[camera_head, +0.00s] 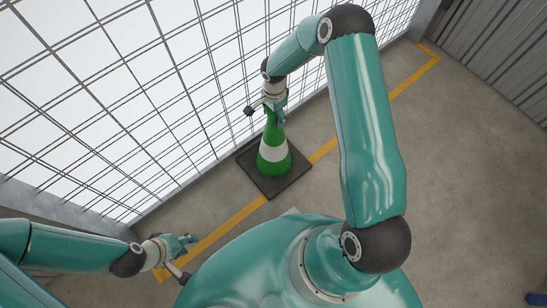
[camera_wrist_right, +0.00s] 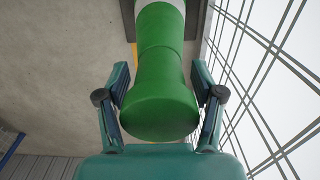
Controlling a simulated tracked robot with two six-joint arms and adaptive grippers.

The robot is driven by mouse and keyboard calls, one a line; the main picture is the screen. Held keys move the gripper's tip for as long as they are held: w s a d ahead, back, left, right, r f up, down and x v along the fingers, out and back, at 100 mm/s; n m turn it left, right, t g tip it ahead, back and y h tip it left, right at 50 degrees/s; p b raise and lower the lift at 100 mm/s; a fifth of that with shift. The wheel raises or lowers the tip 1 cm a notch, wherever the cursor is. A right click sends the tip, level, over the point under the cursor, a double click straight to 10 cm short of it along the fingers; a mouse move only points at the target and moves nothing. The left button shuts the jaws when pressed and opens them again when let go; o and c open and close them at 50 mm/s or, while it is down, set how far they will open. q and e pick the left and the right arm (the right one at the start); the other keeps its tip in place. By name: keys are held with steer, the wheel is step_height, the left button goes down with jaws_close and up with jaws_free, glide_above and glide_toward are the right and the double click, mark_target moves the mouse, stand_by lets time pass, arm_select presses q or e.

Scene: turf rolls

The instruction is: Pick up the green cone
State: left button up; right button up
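The green cone (camera_head: 273,165) with a white band stands upright on a dark square base on the floor, close to the mesh fence. My right gripper (camera_head: 275,113) is at the cone's top. In the right wrist view the cone's rounded green top (camera_wrist_right: 160,105) sits between the two fingers of my right gripper (camera_wrist_right: 159,75). The fingers are apart, with narrow gaps showing between their tips and the cone's neck. My left gripper (camera_head: 188,241) is low at the lower left, away from the cone; its fingers are too small to read.
A wire mesh fence (camera_head: 120,90) rises right behind the cone. A yellow floor line (camera_head: 225,228) runs past the cone's base. The concrete floor (camera_head: 460,170) on the right is open, with a corrugated wall (camera_head: 500,50) at the far right. A blue object (camera_head: 537,299) shows at the lower right corner.

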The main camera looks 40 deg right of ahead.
jaws_close()
steer(key=shift+w+r, duration=0.1)
stand_by(0.3)
